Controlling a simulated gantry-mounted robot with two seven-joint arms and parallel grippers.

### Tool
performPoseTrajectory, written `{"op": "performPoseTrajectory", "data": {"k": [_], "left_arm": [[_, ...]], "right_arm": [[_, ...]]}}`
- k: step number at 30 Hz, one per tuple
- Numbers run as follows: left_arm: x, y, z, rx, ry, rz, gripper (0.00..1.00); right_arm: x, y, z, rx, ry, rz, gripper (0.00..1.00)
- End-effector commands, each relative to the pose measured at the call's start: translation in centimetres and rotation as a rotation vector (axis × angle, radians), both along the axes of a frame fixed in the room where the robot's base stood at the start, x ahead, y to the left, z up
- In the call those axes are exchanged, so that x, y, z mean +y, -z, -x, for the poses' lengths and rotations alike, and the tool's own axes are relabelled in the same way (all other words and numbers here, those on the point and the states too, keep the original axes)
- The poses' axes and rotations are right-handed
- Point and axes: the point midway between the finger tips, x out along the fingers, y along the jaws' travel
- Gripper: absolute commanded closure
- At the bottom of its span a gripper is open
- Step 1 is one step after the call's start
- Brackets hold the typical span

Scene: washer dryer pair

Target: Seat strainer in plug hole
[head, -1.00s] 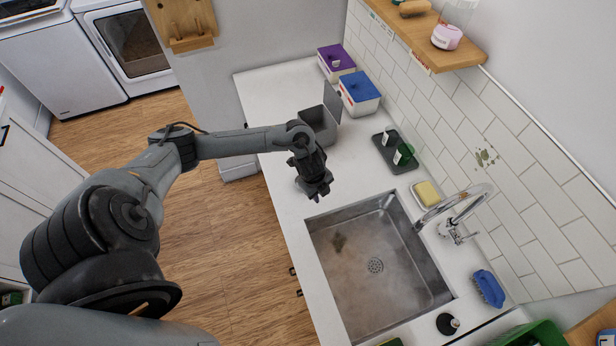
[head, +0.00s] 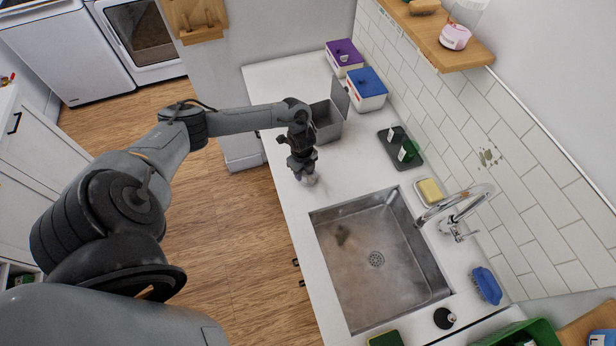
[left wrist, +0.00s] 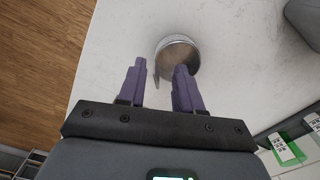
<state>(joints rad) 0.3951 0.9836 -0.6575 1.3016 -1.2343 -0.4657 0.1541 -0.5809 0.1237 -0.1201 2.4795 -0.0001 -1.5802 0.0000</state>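A round metal strainer (left wrist: 178,52) lies on the white counter in the left wrist view. A thin handle-like part shows at its left side. My left gripper (head: 305,180) is low over the counter, just beyond the sink's far left corner; it also shows in the left wrist view (left wrist: 160,68). Its two purple fingers are apart. The right finger overlaps the strainer in the picture and the left finger is beside it; I cannot tell whether they touch. In the head view the gripper mostly hides the strainer. The plug hole (head: 376,259) is in the sink floor. My right gripper is not in view.
The steel sink (head: 345,300) has a brown stain inside. A faucet (head: 455,215), yellow sponge (head: 429,191) and blue brush (head: 487,286) line its right side. A grey open bin (head: 326,125) and dark tray (head: 400,150) stand beyond the gripper.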

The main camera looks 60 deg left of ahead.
Motion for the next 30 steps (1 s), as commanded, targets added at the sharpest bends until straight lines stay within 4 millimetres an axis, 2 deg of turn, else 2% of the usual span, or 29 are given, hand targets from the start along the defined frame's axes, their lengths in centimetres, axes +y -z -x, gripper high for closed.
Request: {"op": "performPoseTrajectory", "data": {"k": [3,7,17,20,24,30], "left_arm": [[-0.3,1.5,0.3,0.004,-0.001,0.001,0.66],[-0.2,3.0,0.2,0.001,-0.001,0.000,0.66],[-0.1,3.6,0.2,-0.001,0.001,-0.001,0.66],[-0.1,3.6,0.2,-0.001,0.001,-0.001,0.78],[-0.1,3.6,0.2,-0.001,0.001,-0.001,0.99],[-0.1,3.6,0.1,-0.001,0.001,-0.001,1.00]], "right_arm": [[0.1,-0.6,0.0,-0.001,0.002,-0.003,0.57],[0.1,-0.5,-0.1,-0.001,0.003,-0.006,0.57],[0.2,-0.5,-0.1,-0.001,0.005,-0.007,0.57],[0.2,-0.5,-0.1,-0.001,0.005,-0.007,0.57],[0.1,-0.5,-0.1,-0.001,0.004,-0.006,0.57],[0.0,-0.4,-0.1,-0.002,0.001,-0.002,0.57]]}}
